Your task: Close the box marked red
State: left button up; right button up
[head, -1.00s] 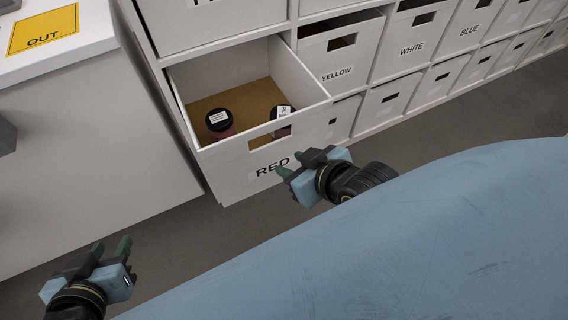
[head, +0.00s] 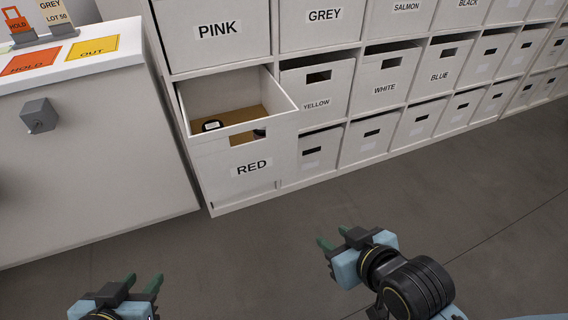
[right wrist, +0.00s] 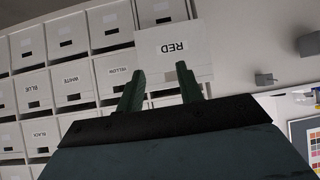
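A dark-lidded jar (head: 211,126) is inside, and part of another dark jar (head: 260,133) shows behind the front wall. My right gripper (head: 334,240) is open and empty, apart from the box, to the right of and below its front in the head view. In the right wrist view the RED front (right wrist: 178,50) appears upside down beyond the open fingers (right wrist: 160,84). My left gripper (head: 143,282) is open and empty at the bottom left.
A white cabinet (head: 95,160) with a grey knob-like block (head: 39,115) and HOLD and OUT cards on top stands left of the box. Closed boxes, including PINK (head: 216,30) above and YELLOW (head: 316,88) to the right, surround it. Grey floor (head: 260,245) is clear in front.

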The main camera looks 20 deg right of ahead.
aim_at(229, 162)
jog(key=z, duration=0.25)
jog(key=i, duration=1)
jog(key=u, duration=0.05)
jog(key=k, duration=0.45)
jog(key=z, duration=0.3)
jog(key=i, duration=0.3)
jog(key=u, duration=0.15)
